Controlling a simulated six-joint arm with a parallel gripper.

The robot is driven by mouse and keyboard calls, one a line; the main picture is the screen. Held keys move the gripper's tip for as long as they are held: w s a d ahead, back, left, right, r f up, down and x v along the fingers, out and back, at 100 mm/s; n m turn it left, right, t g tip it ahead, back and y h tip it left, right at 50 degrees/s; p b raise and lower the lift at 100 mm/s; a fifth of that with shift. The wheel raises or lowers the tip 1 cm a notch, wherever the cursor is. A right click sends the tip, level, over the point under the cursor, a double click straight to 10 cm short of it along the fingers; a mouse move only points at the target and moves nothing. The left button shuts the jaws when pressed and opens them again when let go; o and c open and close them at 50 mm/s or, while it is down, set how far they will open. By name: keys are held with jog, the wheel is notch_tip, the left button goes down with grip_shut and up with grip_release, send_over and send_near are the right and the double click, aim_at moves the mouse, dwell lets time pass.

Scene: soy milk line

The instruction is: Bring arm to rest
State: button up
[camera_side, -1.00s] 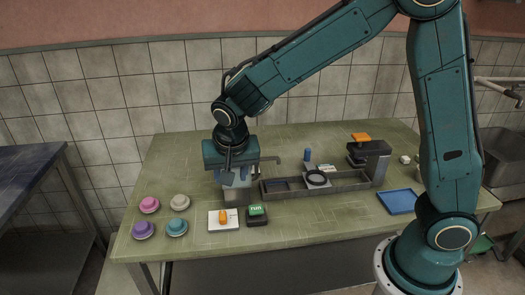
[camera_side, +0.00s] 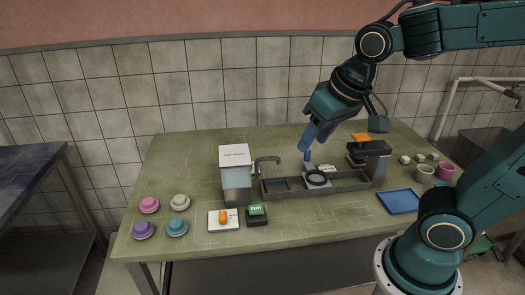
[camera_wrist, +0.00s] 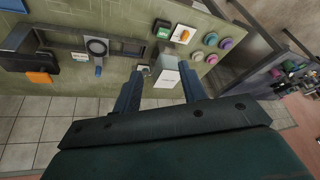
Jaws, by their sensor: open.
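My gripper (camera_side: 312,140) hangs in the air above the middle of the table, tilted down to the left in the side view. In the wrist view my gripper (camera_wrist: 158,92) shows two dark fingers spread apart with nothing between them. The white-topped soy milk machine (camera_side: 236,170) stands upright on the table, left of and apart from my gripper. It also shows in the wrist view (camera_wrist: 168,78), beyond the fingers.
A grey tray rail (camera_side: 345,183) holds a round black ring (camera_side: 317,178). A dark press with an orange top (camera_side: 372,150) stands right of it. A blue tray (camera_side: 398,201), coloured lids (camera_side: 176,227), a green button box (camera_side: 257,213), a white card (camera_side: 222,220) and cups (camera_side: 424,173) sit around.

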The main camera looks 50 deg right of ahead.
jog(key=s+n, duration=0.2)
jog(key=s, duration=0.5)
jog(key=shift+s+d+r+n+t, duration=0.15)
jog(key=shift+s+d+n+t, duration=0.15)
jog(key=shift+d+t, duration=0.1)
dwell(0.6)
